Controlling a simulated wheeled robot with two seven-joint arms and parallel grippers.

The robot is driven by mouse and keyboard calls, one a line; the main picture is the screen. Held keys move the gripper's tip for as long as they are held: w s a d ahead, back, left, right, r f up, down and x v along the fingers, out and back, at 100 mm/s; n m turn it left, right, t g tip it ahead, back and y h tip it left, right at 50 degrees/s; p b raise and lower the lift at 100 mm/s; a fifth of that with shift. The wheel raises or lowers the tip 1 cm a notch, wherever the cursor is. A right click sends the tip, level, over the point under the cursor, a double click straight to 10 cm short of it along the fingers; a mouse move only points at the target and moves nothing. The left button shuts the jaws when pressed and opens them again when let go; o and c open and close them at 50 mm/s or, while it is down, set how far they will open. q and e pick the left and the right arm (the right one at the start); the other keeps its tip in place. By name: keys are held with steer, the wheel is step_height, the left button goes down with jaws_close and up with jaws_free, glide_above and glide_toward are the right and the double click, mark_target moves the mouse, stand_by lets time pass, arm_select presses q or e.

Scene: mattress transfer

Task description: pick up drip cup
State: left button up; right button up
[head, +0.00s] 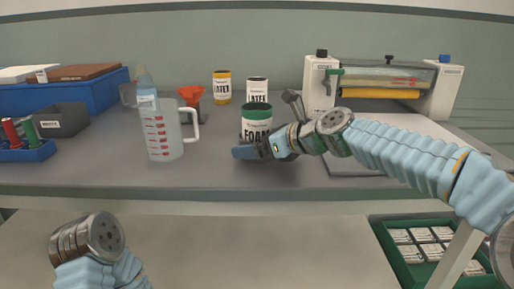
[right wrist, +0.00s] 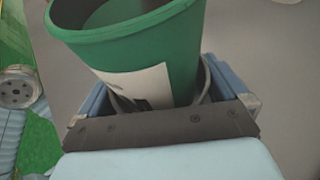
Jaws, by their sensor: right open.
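A green cup with a white label reading FOAM (head: 256,111) stands on the grey table near the middle of the head view. No label in view reads "drip cup". My right gripper (head: 262,149) is low at the table, at the cup's near side, and hides its lower part. In the right wrist view the green cup (right wrist: 178,50) sits between the blue fingers of the open right gripper (right wrist: 152,100); I cannot tell whether they touch it. My left arm shows at the lower left, but its gripper is out of view.
A clear measuring jug (head: 163,135) stands to the left, with a red funnel (head: 191,93) behind. A yellow can (head: 222,87) and a white LATEX can (head: 257,90) stand behind the cup. A roller machine (head: 385,80) is at the right.

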mark_target(256, 128)
steer(key=c, duration=0.9)
steer(key=shift+r, duration=0.1)
steer(key=shift+c, duration=0.4)
steer(key=shift+r+p, duration=0.4)
steer(key=shift+r, duration=0.4)
step_height(256, 128, up, 2)
steer(key=shift+p, duration=0.4)
steer(key=s+r+p, duration=0.1)
steer(key=s+r, duration=0.8)
steer(key=s, duration=0.5)
steer(key=shift+r+p, duration=0.2)
steer(key=shift+p, duration=0.15)
